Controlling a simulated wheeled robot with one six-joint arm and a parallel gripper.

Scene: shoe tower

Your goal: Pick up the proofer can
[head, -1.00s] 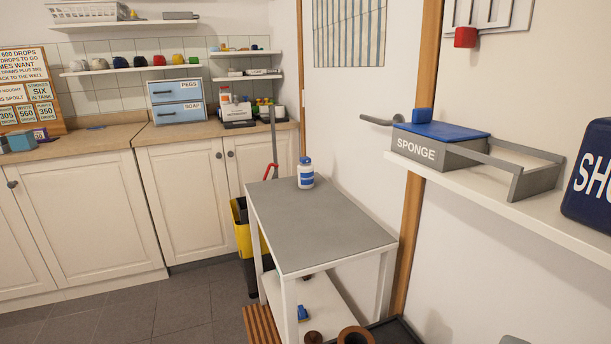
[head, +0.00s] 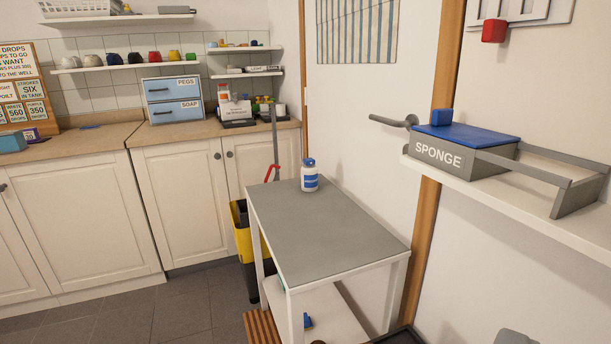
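A small white can with a blue cap and blue label (head: 310,176) stands upright on the far part of a grey-topped table (head: 320,238). Its label is too small to read, so I cannot confirm it is the proofer can. A white and orange container (head: 224,93) stands on the back counter among other items; its lettering is also unreadable. My gripper does not clearly show in the head view. Nothing touches the can on the table.
The rest of the tabletop is clear. A wall shelf (head: 490,205) with a grey SPONGE box (head: 450,155) juts out at right. A yellow and black bin (head: 243,235) stands behind the table at left. Grey floor (head: 180,310) is open at front left.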

